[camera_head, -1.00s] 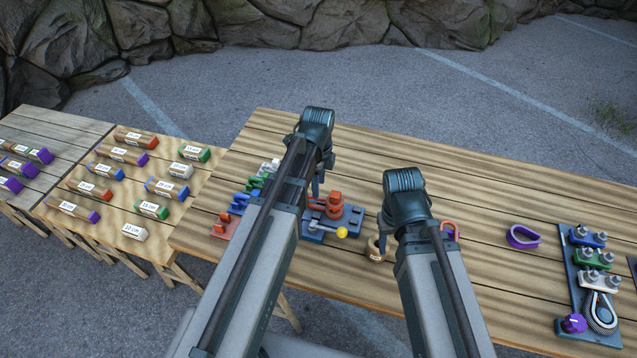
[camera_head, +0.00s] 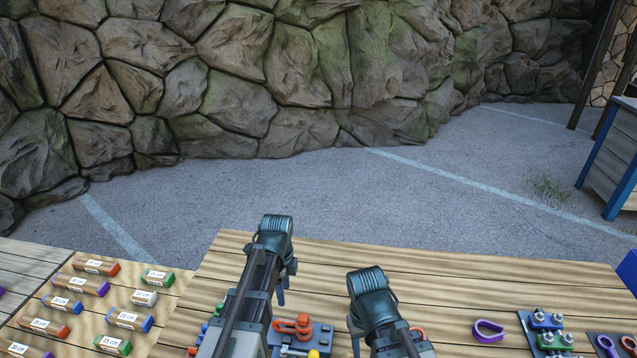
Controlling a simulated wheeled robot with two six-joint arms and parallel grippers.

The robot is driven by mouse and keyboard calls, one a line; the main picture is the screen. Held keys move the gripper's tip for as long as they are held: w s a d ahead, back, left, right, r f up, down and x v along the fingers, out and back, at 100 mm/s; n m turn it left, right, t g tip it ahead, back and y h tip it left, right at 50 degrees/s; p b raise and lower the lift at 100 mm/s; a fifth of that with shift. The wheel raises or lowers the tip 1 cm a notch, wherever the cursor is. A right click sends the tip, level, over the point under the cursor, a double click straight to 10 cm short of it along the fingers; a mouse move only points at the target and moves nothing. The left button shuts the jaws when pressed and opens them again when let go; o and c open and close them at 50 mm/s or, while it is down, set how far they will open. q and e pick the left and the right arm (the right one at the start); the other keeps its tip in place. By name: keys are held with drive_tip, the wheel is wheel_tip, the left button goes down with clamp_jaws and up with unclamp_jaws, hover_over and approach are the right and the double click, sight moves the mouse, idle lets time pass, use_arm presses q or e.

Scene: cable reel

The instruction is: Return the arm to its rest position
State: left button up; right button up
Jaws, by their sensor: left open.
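My left arm comes in from the bottom left. Its left gripper (camera_head: 281,291) hangs under the dark wrist above the wooden table (camera_head: 440,280), mostly hidden by the wrist and arm; it is open, with nothing seen in it. My right arm's dark wrist is lower, right of it. The right gripper (camera_head: 353,332) is mostly hidden beneath that wrist, and its jaws cannot be made out. An orange-red clamp piece (camera_head: 293,326) on a blue-grey base (camera_head: 321,338) shows between the two arms.
A side table at left holds several labelled blocks (camera_head: 95,265). At right are a purple loop (camera_head: 487,331) and a board with blue and green clamps (camera_head: 546,320). A stone wall (camera_head: 250,70) stands beyond the pavement. The table's middle right is clear.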

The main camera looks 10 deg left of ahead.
use_arm(q)
drive_tip(key=s+d+f+n+b, duration=0.4)
drive_tip(key=s+d+n, duration=0.1)
drive_tip(key=s+n, duration=0.2)
drive_tip(key=s+d+f+n+y+b, duration=0.1)
drive_tip(key=s+d+f+n+b, duration=0.4)
drive_tip(key=s+n, duration=0.2)
drive_tip(key=shift+s+d+f+n, duration=0.15)
drive_tip(key=shift+d+f+n, duration=0.1)
drive_tip(key=shift+n, duration=0.05)
use_arm(e)
wheel_tip(320, 180, down, 10)
drive_tip(key=shift+r, duration=0.2)
use_arm(q)
drive_tip(key=shift+a, duration=0.1)
use_arm(e)
drive_tip(key=shift+a, duration=0.1)
